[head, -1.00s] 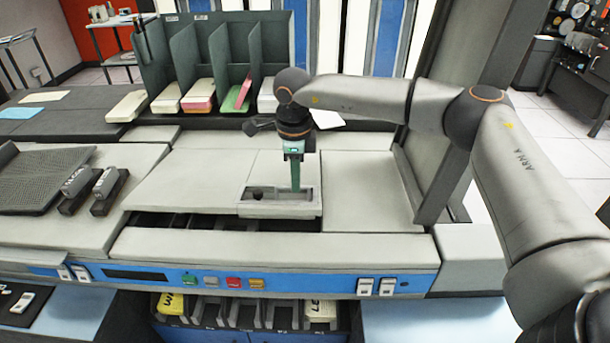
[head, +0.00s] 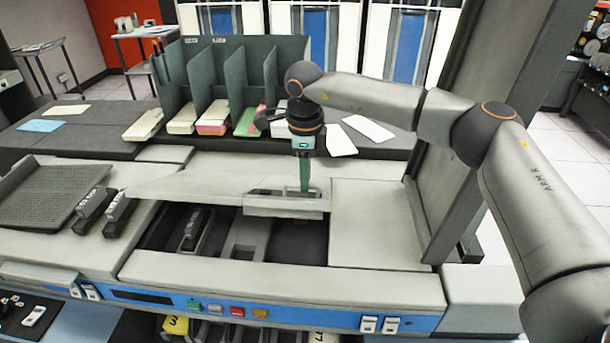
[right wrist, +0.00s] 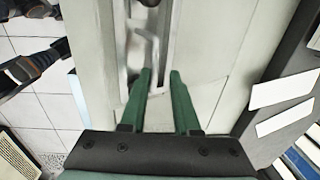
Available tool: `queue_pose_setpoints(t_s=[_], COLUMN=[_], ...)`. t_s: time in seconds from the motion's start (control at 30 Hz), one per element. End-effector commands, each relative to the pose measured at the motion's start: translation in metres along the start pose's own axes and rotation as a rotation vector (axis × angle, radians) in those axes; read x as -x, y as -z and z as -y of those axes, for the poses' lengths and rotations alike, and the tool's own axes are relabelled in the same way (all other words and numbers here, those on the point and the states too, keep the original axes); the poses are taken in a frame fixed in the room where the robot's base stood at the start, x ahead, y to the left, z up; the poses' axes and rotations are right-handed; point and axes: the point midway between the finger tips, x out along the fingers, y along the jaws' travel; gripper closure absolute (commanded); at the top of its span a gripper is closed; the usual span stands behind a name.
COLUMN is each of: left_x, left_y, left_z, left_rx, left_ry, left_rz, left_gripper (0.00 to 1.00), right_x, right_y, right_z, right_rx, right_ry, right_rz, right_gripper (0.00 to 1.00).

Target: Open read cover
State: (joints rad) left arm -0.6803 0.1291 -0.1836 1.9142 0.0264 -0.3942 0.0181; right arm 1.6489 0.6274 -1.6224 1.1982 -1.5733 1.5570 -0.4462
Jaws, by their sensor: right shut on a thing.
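The read cover (head: 190,184) is a pale grey panel on the machine, tilted up with its front edge raised. A dark cavity (head: 225,235) with metal parts shows beneath that edge. My right gripper (head: 304,188) points down at the recessed handle (head: 262,203) near the cover's front right corner and is shut on it. In the right wrist view the green fingers (right wrist: 160,75) reach to the handle; the exact contact is hard to make out. My left gripper is not in view.
A blue control strip with coloured buttons (head: 237,311) runs along the machine's front. A dark rack (head: 245,75) with card stacks stands behind. A grey post (head: 480,120) rises on the right, close to my right arm. White cards (head: 368,128) lie behind the cover.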

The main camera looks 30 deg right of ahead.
Motion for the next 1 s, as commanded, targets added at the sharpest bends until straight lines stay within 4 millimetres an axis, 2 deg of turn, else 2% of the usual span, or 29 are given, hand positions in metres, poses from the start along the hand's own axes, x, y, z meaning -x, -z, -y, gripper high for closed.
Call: queue_pose_setpoints(t_s=[0.03,0.17,0.47,0.57,0.67,1.0], left_x=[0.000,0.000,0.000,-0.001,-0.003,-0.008], left_y=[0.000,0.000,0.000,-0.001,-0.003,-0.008], left_z=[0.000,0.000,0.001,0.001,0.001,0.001], left_rx=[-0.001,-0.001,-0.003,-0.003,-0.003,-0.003], left_ry=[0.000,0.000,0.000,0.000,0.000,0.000], left_rz=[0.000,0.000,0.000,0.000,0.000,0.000], left_gripper=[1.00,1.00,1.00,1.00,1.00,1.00], right_x=[-0.002,-0.001,0.001,0.007,0.022,0.094], right_y=[0.002,0.002,0.000,0.000,-0.001,0.000], right_z=[0.002,0.002,0.000,0.000,0.000,0.001], right_rx=[-0.004,-0.003,0.000,0.001,0.001,-0.001], right_ry=[0.005,0.004,0.001,0.002,0.004,0.004], right_rz=[-0.003,-0.003,-0.001,0.000,0.002,0.000], right_gripper=[0.74,0.60,0.59,0.59,0.59,0.59])
